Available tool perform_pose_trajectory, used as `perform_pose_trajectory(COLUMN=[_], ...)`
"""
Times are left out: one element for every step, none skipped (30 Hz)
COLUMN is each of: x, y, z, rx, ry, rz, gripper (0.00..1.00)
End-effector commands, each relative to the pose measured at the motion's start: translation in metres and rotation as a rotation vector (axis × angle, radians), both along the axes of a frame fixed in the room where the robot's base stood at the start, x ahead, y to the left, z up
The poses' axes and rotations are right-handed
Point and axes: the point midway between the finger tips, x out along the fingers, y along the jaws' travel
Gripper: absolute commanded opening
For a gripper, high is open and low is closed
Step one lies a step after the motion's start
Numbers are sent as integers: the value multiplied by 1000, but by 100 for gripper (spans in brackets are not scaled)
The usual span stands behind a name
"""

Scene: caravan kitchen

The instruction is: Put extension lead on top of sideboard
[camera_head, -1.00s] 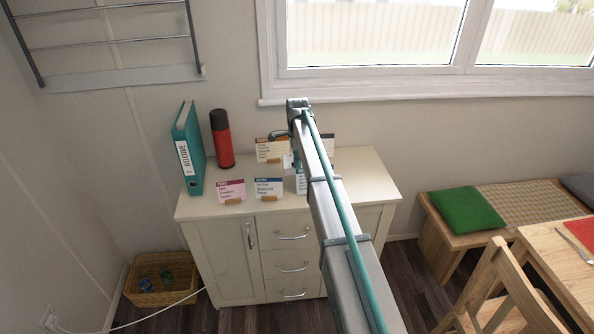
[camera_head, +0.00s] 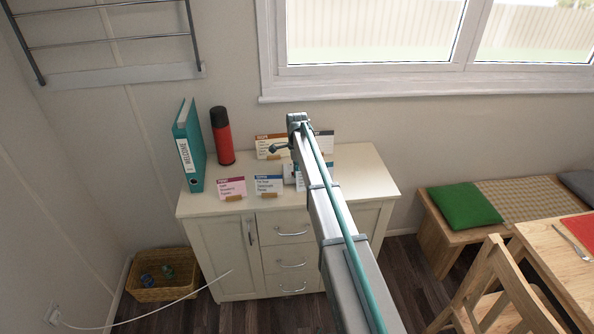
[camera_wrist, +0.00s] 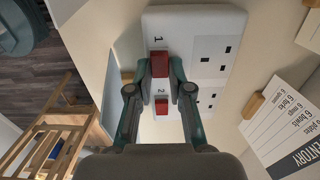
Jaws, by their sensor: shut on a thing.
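In the wrist view, the extension lead (camera_wrist: 205,62) is a white block with socket holes and red switches numbered 1 and 2. My gripper (camera_wrist: 161,88) is shut on it across the switch side. The cream sideboard (camera_head: 219,207) stands against the wall below the window; its top (camera_wrist: 92,38) lies behind the lead in the wrist view. I cannot tell whether the lead touches it. In the head view my arm hides the gripper and most or all of the lead. A white cable (camera_head: 150,317) runs from the wall socket towards the sideboard front.
A teal binder (camera_head: 188,150), a red flask (camera_head: 222,138) and several cards in wooden holders, such as a pink one (camera_head: 232,187), stand on the sideboard. An inventory card (camera_wrist: 285,130) is close right of the lead. A basket (camera_head: 160,284) sits on the floor at left.

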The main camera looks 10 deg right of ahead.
Motion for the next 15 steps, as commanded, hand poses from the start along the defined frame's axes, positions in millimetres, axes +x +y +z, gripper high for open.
perform_pose_trajectory(x=[0, 0, 0, 0, 0, 0, 0, 0, 0, 0, 0, 0, 0, 0, 0], y=[0, 0, 0, 0, 0, 0, 0, 0, 0, 0, 0, 0, 0, 0, 0], z=[-1, 0, 0, 0, 0, 0, 0, 0, 0, 0, 0, 1, 3, 3, 5], rx=[0, 0, 0, 0, 0, 0, 0, 0, 0, 0, 0, 0, 0, 0, 0], ry=[0, 0, 0, 0, 0, 0, 0, 0, 0, 0, 0, 0, 0, -1, -1], rz=[0, 0, 0, 0, 0, 0, 0, 0, 0, 0, 0, 0, 0, 0, 0], gripper=[24, 29, 30, 30, 30, 30, 30, 30, 30, 30, 30, 30, 30, 30, 30])
